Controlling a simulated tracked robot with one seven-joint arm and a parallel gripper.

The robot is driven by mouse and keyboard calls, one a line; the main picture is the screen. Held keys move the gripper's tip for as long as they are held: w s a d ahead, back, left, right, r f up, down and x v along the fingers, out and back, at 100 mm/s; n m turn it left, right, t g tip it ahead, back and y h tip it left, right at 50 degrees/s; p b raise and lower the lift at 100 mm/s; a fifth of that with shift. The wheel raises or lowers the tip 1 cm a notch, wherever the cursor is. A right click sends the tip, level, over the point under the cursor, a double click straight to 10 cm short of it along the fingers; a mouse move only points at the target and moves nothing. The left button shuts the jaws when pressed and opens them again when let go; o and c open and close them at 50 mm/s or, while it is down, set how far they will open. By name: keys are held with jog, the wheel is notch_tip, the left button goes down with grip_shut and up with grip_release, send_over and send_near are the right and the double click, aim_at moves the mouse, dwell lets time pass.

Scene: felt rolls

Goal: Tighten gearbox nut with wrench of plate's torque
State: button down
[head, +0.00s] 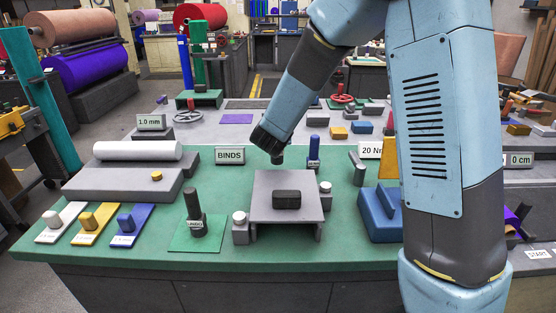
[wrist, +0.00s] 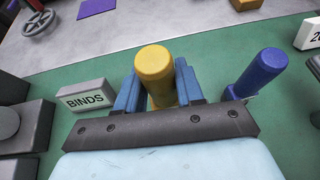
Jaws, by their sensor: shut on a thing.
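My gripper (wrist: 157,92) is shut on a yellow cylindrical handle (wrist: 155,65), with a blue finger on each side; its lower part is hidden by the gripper. In the head view my gripper (head: 277,158) is above the green bench behind the grey stand, and the yellow handle cannot be made out. A blue upright handle (wrist: 262,70) with a label stands right of the gripper, also in the head view (head: 314,150). I cannot tell which part is the gearbox nut.
A grey stand (head: 265,185) with a black block sits on the green bench. A BINDS sign (head: 230,156) stands left of the gripper. A dark post (head: 193,212), a white roll (head: 137,151) and a blue block (head: 377,222) surround the stand.

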jog(key=shift+r, duration=2.35)
